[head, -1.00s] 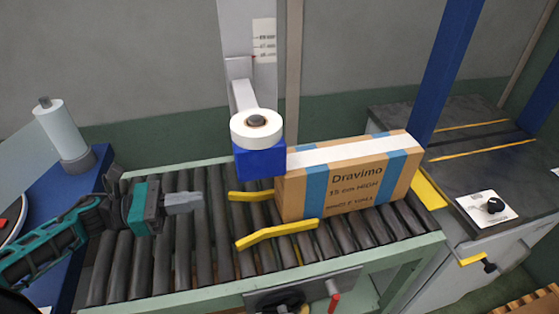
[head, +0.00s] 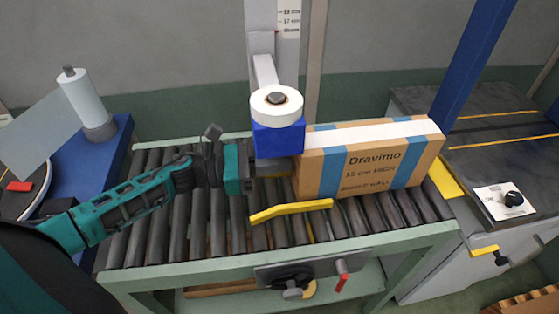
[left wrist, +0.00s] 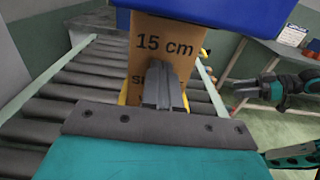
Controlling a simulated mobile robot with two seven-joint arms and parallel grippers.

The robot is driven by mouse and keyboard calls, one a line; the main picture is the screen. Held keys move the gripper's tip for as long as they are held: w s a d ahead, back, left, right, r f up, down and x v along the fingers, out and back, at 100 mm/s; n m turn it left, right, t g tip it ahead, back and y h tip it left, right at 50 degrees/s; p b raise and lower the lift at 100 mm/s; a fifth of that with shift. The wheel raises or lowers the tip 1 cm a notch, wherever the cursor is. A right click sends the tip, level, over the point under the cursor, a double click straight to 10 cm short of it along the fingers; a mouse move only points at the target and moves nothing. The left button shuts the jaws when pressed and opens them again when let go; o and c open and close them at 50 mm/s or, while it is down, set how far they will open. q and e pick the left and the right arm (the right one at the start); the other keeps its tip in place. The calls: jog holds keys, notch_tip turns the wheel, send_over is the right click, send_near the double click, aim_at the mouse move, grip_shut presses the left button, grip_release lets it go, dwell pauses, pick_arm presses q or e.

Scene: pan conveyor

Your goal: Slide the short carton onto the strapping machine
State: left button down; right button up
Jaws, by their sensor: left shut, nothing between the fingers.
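The short carton (head: 366,168), brown with blue bands and white tape along its top, stands upright at the right part of the roller conveyor (head: 180,220). Its printed end shows in the left wrist view (left wrist: 165,45). My left gripper (head: 280,167) is shut and empty, behind the carton's left end. Its closed fingers (left wrist: 163,90) point at that end; I cannot tell whether they touch it. The strapping machine (head: 415,105), with dark top and blue posts, adjoins the conveyor's right end. My right gripper (left wrist: 262,90) shows at the right of the left wrist view; its jaw state is unclear.
A blue tape head (head: 278,139) with a white roll (head: 276,105) hangs just over the carton's left end. A yellow guide rail (head: 290,209) runs on the carton's near side. The left rollers are clear.

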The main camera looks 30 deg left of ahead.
aim_at(295, 162)
pick_arm(q)
jog(key=shift+w+d, duration=0.2)
jog(key=b+x, duration=0.1)
jog(key=x, duration=0.2)
jog(key=shift+d+f, duration=0.1)
jog(key=shift+d, duration=0.05)
jog(key=shift+w+d, duration=0.25)
pick_arm(e)
jog(key=shift+w+a, duration=0.15)
jog(key=shift+w, duration=0.1)
jog(key=shift+f, duration=0.1)
